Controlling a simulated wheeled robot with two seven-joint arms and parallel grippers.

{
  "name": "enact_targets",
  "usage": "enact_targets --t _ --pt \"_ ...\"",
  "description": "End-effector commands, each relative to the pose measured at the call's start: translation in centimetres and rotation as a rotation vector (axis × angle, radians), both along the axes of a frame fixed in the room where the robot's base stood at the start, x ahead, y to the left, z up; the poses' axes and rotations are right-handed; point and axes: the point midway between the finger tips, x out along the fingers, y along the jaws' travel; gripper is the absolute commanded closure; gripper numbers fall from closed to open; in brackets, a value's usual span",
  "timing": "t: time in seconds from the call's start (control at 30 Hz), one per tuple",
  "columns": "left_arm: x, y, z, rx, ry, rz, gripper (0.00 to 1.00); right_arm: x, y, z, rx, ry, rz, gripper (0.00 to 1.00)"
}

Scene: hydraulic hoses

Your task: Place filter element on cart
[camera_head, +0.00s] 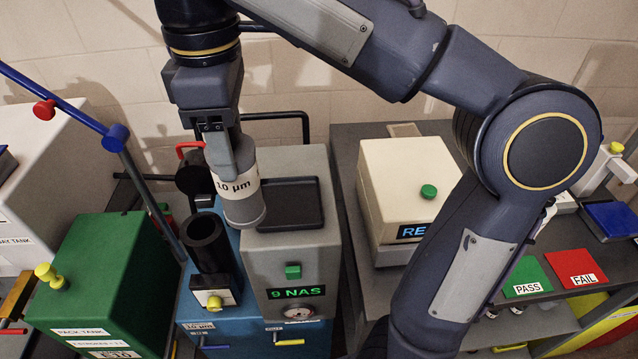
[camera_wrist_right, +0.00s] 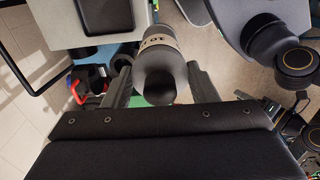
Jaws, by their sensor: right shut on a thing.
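My right gripper (camera_head: 236,158) is shut on the filter element (camera_head: 243,205), a grey cylinder with a pale "10 µm" band. It hangs close to upright above the cart, in front of the grey unit's left top edge in the head view. In the right wrist view the filter element (camera_wrist_right: 163,68) sits between the two fingers. The cart (camera_head: 255,342) has a blue body and a grey unit (camera_head: 325,235) with a green "9 NAS" display. An open black cylinder (camera_head: 203,228) stands on the cart, left of and lower than the filter element in the picture. My left gripper is not in view.
A black shallow tray (camera_head: 285,203) lies on the grey unit. A dark part with a red handle (camera_head: 190,148) stands behind the black cylinder. A green tank (camera_head: 95,270) is on the left. A cream device (camera_head: 385,225) and green and red pads (camera_head: 522,277) are on the right bench.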

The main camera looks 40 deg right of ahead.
Motion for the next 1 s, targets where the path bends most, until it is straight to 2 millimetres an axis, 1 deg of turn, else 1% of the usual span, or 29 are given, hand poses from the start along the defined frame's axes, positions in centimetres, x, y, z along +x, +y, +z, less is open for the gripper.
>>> enact_targets --t 0.07,0.17,0.37,0.43,0.5,0.6,0.7,0.87,0.93,1.0 --pt "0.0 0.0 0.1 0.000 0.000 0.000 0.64 0.3 -0.5 -0.2 -0.001 0.002 -0.005 0.88" --pt "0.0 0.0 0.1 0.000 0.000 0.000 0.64 1.4 -2.2 -1.1 -0.001 0.002 -0.010 0.88" --pt "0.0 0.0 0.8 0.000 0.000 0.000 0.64 4.1 -6.4 -3.2 -0.001 0.004 -0.010 0.88" --pt "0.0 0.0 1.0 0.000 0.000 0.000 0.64 5.1 -7.8 -4.0 -0.001 0.004 -0.010 0.88" --pt "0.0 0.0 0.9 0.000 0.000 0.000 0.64 5.6 -8.6 -5.7 -0.002 0.005 -0.006 0.88" --pt "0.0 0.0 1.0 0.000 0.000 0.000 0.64 6.4 -9.7 -7.3 -0.001 0.003 -0.005 0.88" --pt "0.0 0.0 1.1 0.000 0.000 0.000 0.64 6.9 -10.4 -8.3 -0.001 0.002 -0.003 0.88" --pt "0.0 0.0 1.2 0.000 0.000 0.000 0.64 7.4 -11.0 -9.3 -0.001 0.002 -0.003 0.88" --pt "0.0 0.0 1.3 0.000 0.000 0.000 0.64 7.7 -11.5 -10.0 -0.001 0.003 -0.003 0.88" --pt "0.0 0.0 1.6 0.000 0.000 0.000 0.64 7.6 -11.4 -11.1 -0.002 0.005 -0.001 0.88"
